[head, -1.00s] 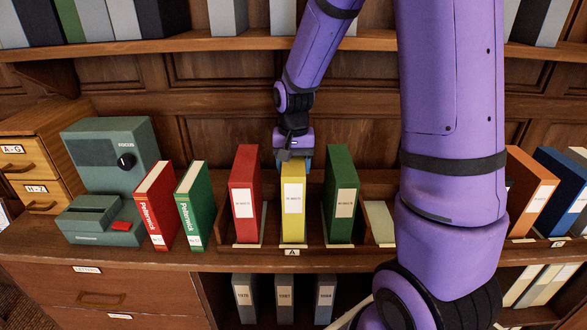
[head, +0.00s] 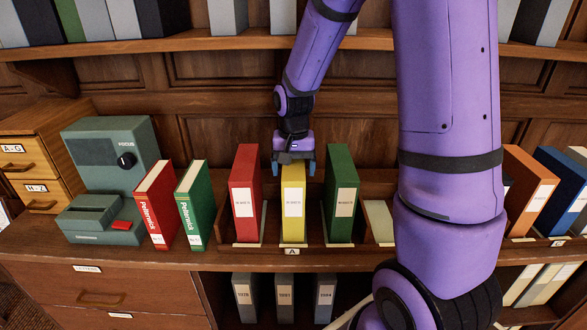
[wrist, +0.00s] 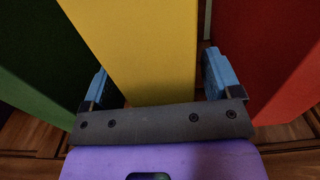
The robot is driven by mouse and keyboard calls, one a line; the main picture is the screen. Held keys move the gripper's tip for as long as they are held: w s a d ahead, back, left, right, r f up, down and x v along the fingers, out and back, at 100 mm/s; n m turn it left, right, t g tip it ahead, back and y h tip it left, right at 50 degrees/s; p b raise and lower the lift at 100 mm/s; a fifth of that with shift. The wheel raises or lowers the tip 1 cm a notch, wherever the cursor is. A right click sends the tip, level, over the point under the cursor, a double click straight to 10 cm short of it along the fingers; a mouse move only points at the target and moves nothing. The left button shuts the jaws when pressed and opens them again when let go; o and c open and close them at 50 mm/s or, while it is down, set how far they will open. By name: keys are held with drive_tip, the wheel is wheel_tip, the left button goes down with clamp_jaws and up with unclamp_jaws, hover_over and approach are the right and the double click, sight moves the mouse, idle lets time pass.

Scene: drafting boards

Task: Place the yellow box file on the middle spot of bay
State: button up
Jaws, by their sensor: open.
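The yellow box file (head: 293,203) stands upright in bay A (head: 291,252), between a red box file (head: 245,195) and a green box file (head: 341,195). It rests on the middle spot of the bay. My gripper (head: 293,166) is at the top of the yellow file, with its blue fingers spread apart. In the wrist view the fingers (wrist: 162,80) are on either side of the yellow file (wrist: 140,50), with gaps between them and it. The green file (wrist: 35,60) is at the left there and the red file (wrist: 262,50) at the right.
Red and green books (head: 155,205) lean left of the bay, beside a grey-green machine (head: 110,180). Orange and blue files (head: 533,190) stand at the right. An upper shelf (head: 200,44) runs behind my arm.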

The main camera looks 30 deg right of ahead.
wheel_tip(320, 180, up, 11)
drive_tip(key=shift+r, duration=0.1)
drive_tip(key=s+a+r+n+t, duration=0.2)
drive_tip(key=s+r, duration=0.3)
drive_tip(key=s, duration=0.6)
drive_tip(key=s+a+r+n+t, duration=0.3)
drive_tip(key=s+a+r+n, duration=0.1)
drive_tip(key=s, duration=0.6)
drive_tip(key=shift+s+r+n, duration=0.4)
drive_tip(key=shift+r, duration=0.2)
drive_tip(key=shift+a, duration=0.1)
drive_tip(key=shift+c, duration=0.2)
